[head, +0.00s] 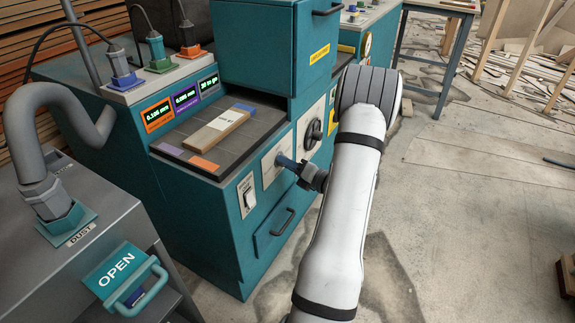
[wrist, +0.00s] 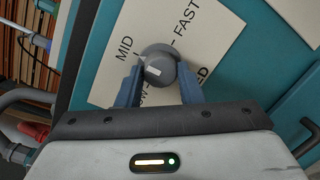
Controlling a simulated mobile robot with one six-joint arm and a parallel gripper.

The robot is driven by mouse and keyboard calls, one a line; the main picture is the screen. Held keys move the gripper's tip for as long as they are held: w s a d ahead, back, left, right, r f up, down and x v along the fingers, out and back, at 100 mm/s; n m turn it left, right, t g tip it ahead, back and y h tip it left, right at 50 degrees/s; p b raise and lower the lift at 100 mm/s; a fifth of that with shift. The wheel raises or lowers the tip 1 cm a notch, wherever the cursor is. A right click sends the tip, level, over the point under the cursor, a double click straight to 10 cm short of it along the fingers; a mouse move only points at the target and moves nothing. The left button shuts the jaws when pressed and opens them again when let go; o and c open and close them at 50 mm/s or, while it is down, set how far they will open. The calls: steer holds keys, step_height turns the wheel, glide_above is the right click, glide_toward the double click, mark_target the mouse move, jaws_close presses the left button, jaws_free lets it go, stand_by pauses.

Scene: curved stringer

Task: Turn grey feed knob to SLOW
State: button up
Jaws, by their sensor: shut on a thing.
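The grey feed knob (wrist: 157,67) sticks out from a white label plate (wrist: 205,40) in the wrist view. The plate reads MID at upper left and FAST at upper right; a label ending in "OW" is partly covered below. My gripper (wrist: 160,88) is shut on the knob, a blue finger on each side. In the head view my gripper (head: 284,161) is at the plate (head: 270,170) on the teal machine's front, and hides the knob.
A white switch (head: 248,194) is left of the plate, a dark round dial (head: 313,131) to its right, and a drawer handle (head: 282,221) below. A wooden board (head: 217,127) lies on the machine bed. A dust unit with an OPEN flap (head: 115,270) stands at left.

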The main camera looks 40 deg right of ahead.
steer(key=shift+n, duration=0.3)
steer(key=shift+f, duration=0.1)
steer(key=shift+w+d+f+n+t+y+b, duration=0.1)
steer(key=shift+n+y+b, duration=0.35)
steer(key=shift+n+b, duration=2.05)
steer(key=shift+s+d+r+n+t+y+b, duration=0.1)
steer(key=shift+n+y+b, duration=0.7)
steer(key=shift+n, duration=2.9)
steer(key=shift+w+f+n+t+y+b, duration=0.1)
steer(key=shift+n+b, duration=2.1)
steer(key=shift+n, duration=1.2)
steer(key=o, duration=1)
steer(key=shift+c, duration=0.2)
